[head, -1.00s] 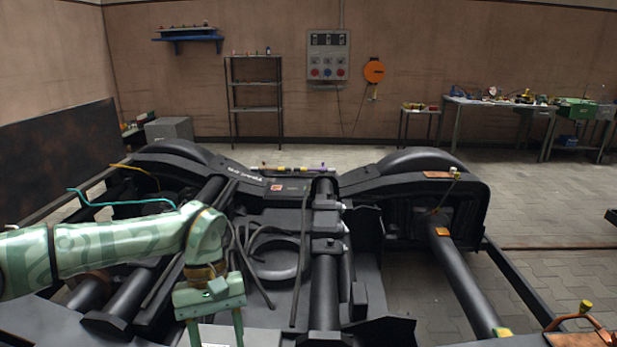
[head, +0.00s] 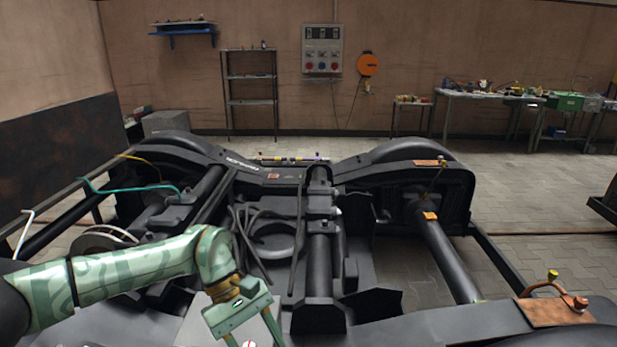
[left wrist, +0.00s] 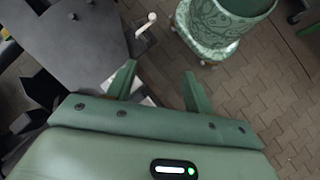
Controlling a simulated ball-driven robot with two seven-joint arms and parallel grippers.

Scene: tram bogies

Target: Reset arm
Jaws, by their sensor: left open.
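My left arm, pale green with darker patterns, comes in from the left in the head view. Its gripper (head: 254,340) points down near the bottom edge, over the near part of the black tram bogie (head: 320,270). In the left wrist view the two green fingers of the left gripper (left wrist: 158,84) are spread apart with nothing held between them. Grey paving and the edge of a dark plate (left wrist: 65,40) show beyond them. My right gripper is in neither view.
A copper-coloured plate (head: 560,313) with a bent copper pipe lies at the lower right. A teal hose (head: 130,188) rises on the left of the bogie. Shelves (head: 250,90) and a cluttered workbench (head: 480,94) stand at the back. Paved floor at right is largely clear.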

